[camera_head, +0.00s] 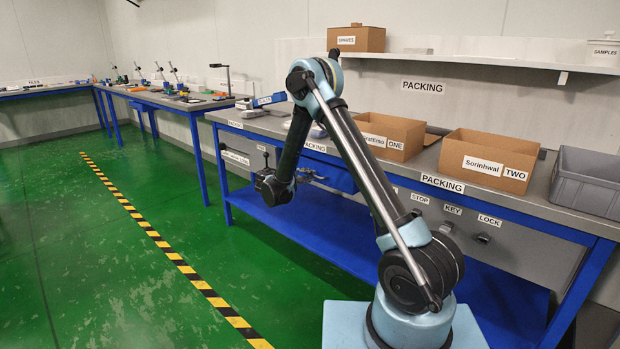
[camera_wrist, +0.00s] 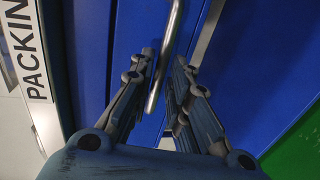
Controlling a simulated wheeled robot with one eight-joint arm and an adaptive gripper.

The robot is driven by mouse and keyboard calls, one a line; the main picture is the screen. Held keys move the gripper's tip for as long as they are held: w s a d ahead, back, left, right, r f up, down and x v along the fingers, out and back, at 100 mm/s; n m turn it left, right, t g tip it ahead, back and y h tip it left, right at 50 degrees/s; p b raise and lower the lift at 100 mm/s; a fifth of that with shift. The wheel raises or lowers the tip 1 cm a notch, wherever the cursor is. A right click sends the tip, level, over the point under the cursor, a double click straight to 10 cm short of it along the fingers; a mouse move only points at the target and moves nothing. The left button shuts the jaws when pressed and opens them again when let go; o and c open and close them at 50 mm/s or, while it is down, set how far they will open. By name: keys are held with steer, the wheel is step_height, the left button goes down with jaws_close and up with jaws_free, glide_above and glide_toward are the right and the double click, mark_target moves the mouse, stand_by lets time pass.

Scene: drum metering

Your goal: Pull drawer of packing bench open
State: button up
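The packing bench (camera_head: 435,180) has a grey top and a blue frame and stands along the wall. Its blue drawer (camera_head: 338,177) is under the top, partly hidden behind my arm; the drawer's blue front fills the middle of the wrist view (camera_wrist: 128,30). A silver bar handle (camera_wrist: 173,30) runs across that front. My gripper (camera_wrist: 165,60) is open, with one finger on each side of the handle and gaps visible. In the head view my gripper (camera_head: 308,174) is in front of the drawer. I cannot tell how far out the drawer stands.
Cardboard boxes ONE (camera_head: 388,138) and TWO (camera_head: 488,160) and a grey bin (camera_head: 588,182) stand on the bench top. A blue lower shelf (camera_head: 300,220) is below the drawer. The green floor (camera_head: 150,220) in front is clear, with a striped line.

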steer(key=shift+x, duration=1.05)
jaws_close()
steer(key=shift+s+a, duration=0.1)
steer(key=shift+a, duration=0.05)
